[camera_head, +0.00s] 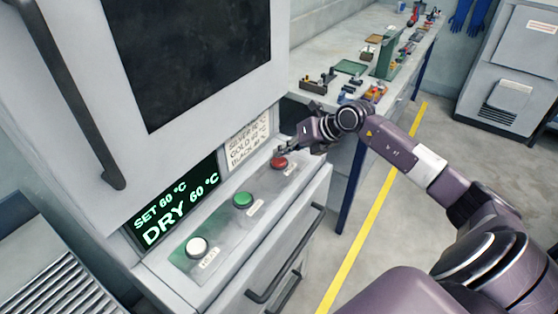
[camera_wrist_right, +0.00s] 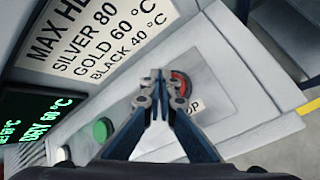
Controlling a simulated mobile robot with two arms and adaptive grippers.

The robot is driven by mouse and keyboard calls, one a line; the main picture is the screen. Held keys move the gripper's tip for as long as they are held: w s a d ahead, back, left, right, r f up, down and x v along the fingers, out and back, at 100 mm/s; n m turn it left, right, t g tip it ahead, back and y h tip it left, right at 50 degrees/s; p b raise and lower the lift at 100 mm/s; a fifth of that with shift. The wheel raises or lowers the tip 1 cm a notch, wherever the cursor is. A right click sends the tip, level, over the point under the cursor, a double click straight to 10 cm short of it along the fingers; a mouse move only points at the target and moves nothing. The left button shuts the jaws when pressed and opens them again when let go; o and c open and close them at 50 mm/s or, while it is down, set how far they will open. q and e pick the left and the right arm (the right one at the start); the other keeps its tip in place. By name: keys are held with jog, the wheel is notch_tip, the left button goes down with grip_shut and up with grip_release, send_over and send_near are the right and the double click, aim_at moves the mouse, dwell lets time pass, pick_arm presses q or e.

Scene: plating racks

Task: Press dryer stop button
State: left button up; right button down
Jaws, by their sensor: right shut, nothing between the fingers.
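The dryer (camera_head: 215,255) has a sloped control panel with a red stop button (camera_head: 279,163), a green button (camera_head: 243,200) and a white button (camera_head: 197,247). My right gripper (camera_head: 282,147) is shut and empty, with its fingertips close above the red button. In the right wrist view the shut fingers (camera_wrist_right: 157,78) point at the panel and partly cover the red button (camera_wrist_right: 182,85), which shows just right of the tips with a label ending in "OP". I cannot tell whether the tips touch it. My left gripper is not in view.
The display (camera_head: 172,208) reads "SET 60 °C" and "DRY 60 °C". A temperature label (camera_head: 248,140) stands behind the buttons. The dryer door handle (camera_head: 75,95) is at the left. A workbench (camera_head: 320,65) with tools lies behind my right arm. A yellow floor line (camera_head: 375,215) crosses clear floor.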

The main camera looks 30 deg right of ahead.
aim_at(282, 161)
jog(key=shift+f, duration=0.35)
jog(key=shift+f+b, duration=0.5)
jog(key=shift+f, duration=0.05)
dwell(0.5)
jog(key=shift+r, duration=0.1)
jog(key=shift+r+p, duration=0.65)
jog(key=shift+r, duration=0.25)
jog(key=shift+r, duration=0.1)
notch_tip(282, 161, up, 5)
jog(key=p, duration=0.3)
dwell(1.0)
